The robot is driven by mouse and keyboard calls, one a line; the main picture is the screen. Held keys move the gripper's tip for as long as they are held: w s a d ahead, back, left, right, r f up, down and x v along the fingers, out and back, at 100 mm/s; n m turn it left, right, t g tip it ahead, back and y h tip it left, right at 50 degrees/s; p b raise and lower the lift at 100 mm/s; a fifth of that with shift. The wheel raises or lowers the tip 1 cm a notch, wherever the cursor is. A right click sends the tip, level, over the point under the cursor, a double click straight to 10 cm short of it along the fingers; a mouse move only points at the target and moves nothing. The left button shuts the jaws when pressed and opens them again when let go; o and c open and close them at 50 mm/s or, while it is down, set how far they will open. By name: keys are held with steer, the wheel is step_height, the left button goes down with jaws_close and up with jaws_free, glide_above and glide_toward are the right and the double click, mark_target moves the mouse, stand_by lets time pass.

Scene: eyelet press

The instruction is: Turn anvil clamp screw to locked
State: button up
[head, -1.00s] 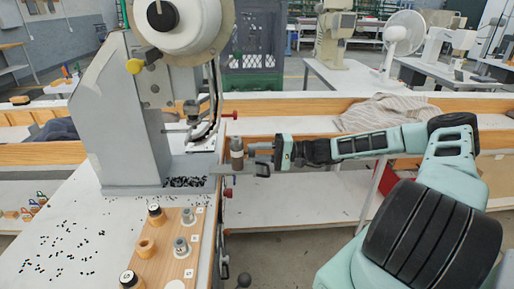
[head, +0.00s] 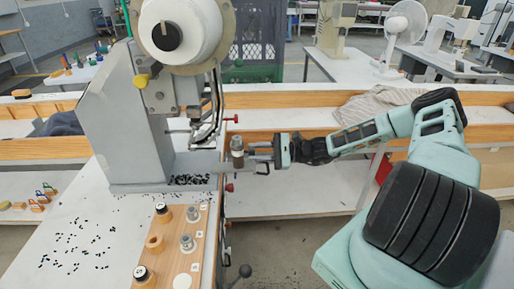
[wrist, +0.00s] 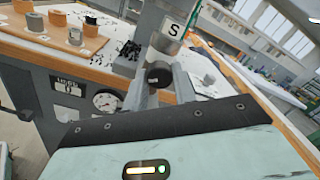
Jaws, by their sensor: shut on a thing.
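The eyelet press (head: 140,130) stands on the white bench. A metal cylinder (head: 237,152) sits upright at the end of its lower arm; in the wrist view it carries a white label with "S" (wrist: 172,28). Just below that cylinder is a dark round knob (wrist: 158,74), which I take as the anvil clamp screw. My gripper (head: 262,158) reaches in level from the right. In the wrist view its two fingers (wrist: 164,88) flank the knob and are shut on it. In the head view the knob is hidden, and I cannot read whether the screw is locked.
A wooden board (head: 205,240) with several dies and caps lies at the front of the bench. Black eyelets are scattered to its left and by the press base. A gauge (wrist: 106,101) shows on the bench's front. Floor is free right of the bench.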

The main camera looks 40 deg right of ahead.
steer(key=m+p, duration=0.2)
steer(key=m, duration=0.3)
steer(key=shift+m, duration=0.3)
stand_by(0.4)
steer(key=o, duration=1)
steer(key=b+v, duration=0.5)
steer(key=v, duration=1.2)
steer(key=shift+s+d+r, duration=0.15)
steer(key=shift+s, duration=0.05)
